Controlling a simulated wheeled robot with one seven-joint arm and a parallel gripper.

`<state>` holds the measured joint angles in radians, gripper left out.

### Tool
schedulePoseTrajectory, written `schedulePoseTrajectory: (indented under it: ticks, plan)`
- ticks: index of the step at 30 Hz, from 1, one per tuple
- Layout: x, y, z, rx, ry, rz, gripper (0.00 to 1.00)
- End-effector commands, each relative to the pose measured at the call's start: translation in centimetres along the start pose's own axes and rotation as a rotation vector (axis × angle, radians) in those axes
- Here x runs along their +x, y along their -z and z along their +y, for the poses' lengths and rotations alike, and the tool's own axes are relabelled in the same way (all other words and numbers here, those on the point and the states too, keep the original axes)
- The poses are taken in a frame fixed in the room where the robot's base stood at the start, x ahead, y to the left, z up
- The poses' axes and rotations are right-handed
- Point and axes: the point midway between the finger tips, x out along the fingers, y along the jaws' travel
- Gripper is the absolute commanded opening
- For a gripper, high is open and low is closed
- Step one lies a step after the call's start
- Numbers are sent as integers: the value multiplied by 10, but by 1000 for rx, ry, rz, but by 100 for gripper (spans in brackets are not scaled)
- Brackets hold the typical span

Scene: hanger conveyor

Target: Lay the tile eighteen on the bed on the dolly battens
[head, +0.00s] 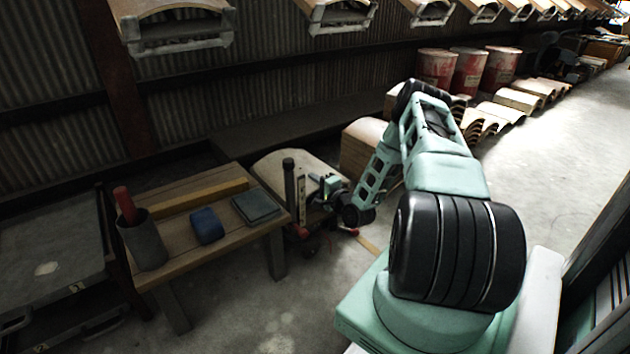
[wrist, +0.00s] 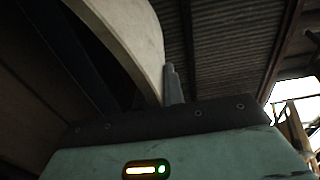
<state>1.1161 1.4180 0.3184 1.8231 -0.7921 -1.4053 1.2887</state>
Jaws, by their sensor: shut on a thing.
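A curved, pale tan tile (head: 282,163) is in the head view, beyond the small workbench. My gripper (head: 325,185) is at its right end, partly hidden by my own wrist. In the wrist view the pale curved edge of the tile (wrist: 135,40) runs up from a grey finger of my gripper (wrist: 172,88). My gripper is shut on the tile. Red parts (head: 300,232) near the floor below it look like part of the dolly. The bed and battens are hidden, so I cannot tell whether the tile touches them. I can read no number on the tile.
The wooden workbench (head: 180,222) left of the tile holds a grey cup (head: 143,243), a blue block (head: 207,226) and a dark green pad (head: 256,207). Curved tiles hang overhead (head: 175,12). Open floor (head: 560,150) lies right.

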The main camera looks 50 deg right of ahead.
Motion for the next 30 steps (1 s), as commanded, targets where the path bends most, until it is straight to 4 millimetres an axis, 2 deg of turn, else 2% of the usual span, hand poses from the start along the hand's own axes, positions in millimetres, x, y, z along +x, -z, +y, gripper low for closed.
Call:
schedulePoseTrajectory:
  ticks: [9, 10, 12, 23, 26, 30]
  plan:
    - [2, 0, -3, -2, 12, 0, 0]
    - [2, 0, -3, -2, 12, 0, 16]
    - [2, 0, -3, -2, 11, 0, 35]
    - [-4, 0, 2, 1, -6, 0, 36]
    - [-15, 0, 0, 1, -5, 1, 36]
    - [-42, 0, -3, 3, -4, 2, 36]
